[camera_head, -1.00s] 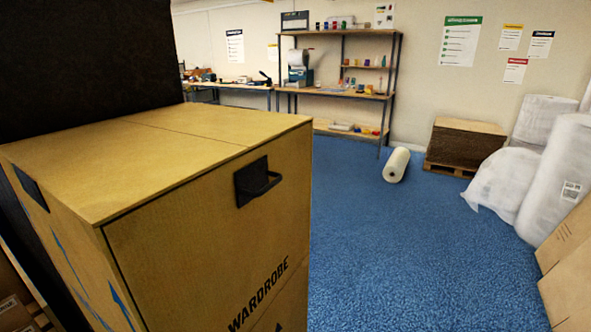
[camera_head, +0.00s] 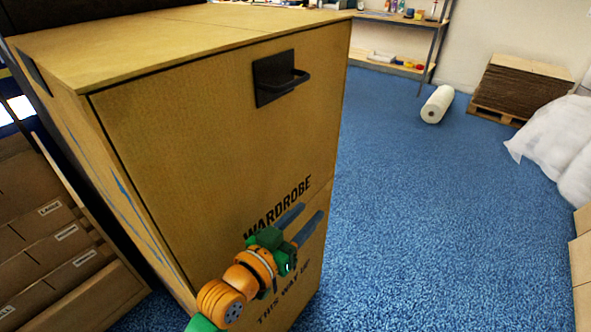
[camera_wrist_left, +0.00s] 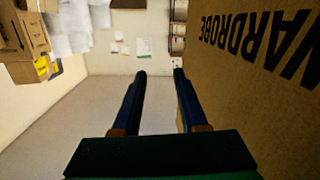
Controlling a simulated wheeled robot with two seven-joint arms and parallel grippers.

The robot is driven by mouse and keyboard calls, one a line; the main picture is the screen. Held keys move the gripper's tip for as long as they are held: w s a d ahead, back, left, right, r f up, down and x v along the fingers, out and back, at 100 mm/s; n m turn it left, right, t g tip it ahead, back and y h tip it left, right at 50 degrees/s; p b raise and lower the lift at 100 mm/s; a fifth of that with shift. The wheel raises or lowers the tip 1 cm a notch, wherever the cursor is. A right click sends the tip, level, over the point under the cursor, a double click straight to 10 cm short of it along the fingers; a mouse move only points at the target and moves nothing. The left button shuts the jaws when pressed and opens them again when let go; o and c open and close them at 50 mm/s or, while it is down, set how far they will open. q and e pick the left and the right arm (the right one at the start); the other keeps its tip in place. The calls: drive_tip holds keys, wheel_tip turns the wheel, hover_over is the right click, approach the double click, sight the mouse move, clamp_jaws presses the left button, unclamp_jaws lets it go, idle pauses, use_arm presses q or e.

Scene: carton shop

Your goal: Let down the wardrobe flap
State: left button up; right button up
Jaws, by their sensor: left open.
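The tall wardrobe carton (camera_head: 140,195) stands upright at the left of the head view. Its front flap (camera_head: 200,130) is up and closed, with a dark pull handle (camera_head: 280,77) near its top edge. My left gripper (camera_head: 308,220) is open and empty in front of the carton, beside the printed word WARDROBE and below the handle. In the left wrist view the two dark fingers (camera_wrist_left: 158,80) are apart with nothing between them, and the carton's printed face (camera_wrist_left: 260,75) is close on the right. My right gripper is not in view.
Flat cartons (camera_head: 50,245) stand in a rack left of the wardrobe carton. Blue floor (camera_head: 430,220) is clear to the right. A white roll (camera_head: 437,104), a pallet of flat cardboard (camera_head: 522,88) and white wrapped bundles (camera_head: 560,145) lie beyond. A shelf (camera_head: 395,20) stands at the back.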

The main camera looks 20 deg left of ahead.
use_arm(q)
wheel_tip(320, 180, up, 9)
drive_tip(key=w+t, duration=0.1)
drive_tip(key=t, duration=0.3)
drive_tip(key=n+t+y, duration=0.1)
drive_tip(key=n+t, duration=0.3)
drive_tip(key=t, duration=0.2)
approach(296, 80)
drive_tip(key=x, duration=0.3)
drive_tip(key=p+x, duration=0.2)
drive_tip(key=x, duration=0.4)
drive_tip(key=shift+w+a+p, duration=0.1)
drive_tip(key=shift+p, duration=0.3)
drive_tip(key=shift+w+r, duration=0.15)
drive_tip(key=shift+w, duration=0.15)
clamp_jaws()
